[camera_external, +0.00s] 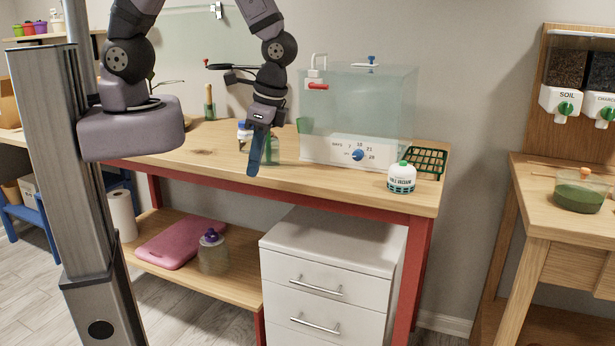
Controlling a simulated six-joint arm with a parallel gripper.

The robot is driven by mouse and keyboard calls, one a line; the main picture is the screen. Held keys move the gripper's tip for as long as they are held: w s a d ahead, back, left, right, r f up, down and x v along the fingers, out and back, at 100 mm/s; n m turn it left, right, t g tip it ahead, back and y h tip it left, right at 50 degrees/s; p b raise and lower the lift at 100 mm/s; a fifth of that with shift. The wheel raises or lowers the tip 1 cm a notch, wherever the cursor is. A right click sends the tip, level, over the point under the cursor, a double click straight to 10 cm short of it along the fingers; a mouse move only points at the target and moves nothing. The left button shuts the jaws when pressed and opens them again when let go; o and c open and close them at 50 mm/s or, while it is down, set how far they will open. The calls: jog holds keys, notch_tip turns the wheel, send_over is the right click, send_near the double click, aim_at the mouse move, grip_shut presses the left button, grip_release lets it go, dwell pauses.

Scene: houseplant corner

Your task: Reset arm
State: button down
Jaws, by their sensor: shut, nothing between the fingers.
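My gripper (255,172) points down above the front of the wooden bench (190,155), with its fingers together and nothing between them. My arm comes down from the top of the picture, from its column at the left. Behind and beside the fingers stand a bottle with a blue and white top (244,131) and a greenish clear container (275,148), both partly hidden by my gripper.
A clear tank with a dial panel (345,152) stands on the bench's right half. A white and green canister (401,178) and a green rack (430,160) sit at the right end. White drawers (325,285) stand below. The bench's left front is clear.

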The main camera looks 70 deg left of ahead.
jog(key=s+a+r+n+t+h, duration=0.1)
jog(key=a+r+n+t+h, duration=0.1)
jog(key=a+r+n, duration=0.3)
notch_tip(320, 180, up, 3)
jog(key=shift+s+a+f+n, duration=0.1)
jog(key=shift+s+a+n, duration=0.25)
jog(key=shift+a, duration=0.45)
